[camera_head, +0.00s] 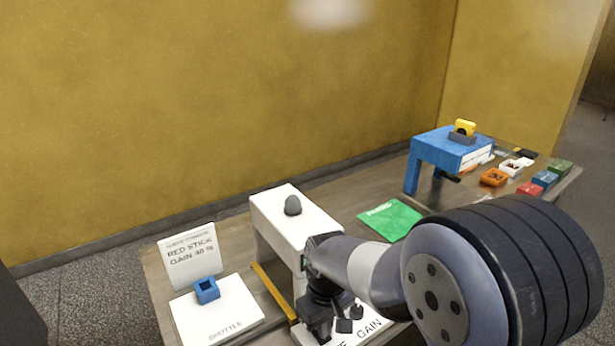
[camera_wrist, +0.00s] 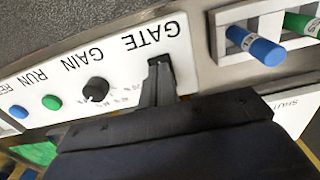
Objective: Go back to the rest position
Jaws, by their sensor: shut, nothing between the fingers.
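My gripper (camera_head: 320,326) is low at the front of the white machine in the head view, pointing down by its lettered panel (camera_head: 368,333). In the wrist view my gripper (camera_wrist: 160,80) is shut and empty. Its dark fingertips are close to the white panel (camera_wrist: 120,62), beside the word GATE. I cannot tell whether they touch it. A black GAIN knob (camera_wrist: 96,89), a green RUN button (camera_wrist: 51,102) and a blue button (camera_wrist: 18,111) lie to the left. My arm hides part of the panel in the head view.
The white machine (camera_head: 275,222) carries a grey dome. Left are a SHUTTLE plate (camera_head: 240,303) with a blue block (camera_head: 207,291) and a sign (camera_head: 189,257). A green mat (camera_head: 390,219), blue stand (camera_head: 440,147) and small coloured boxes are farther right.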

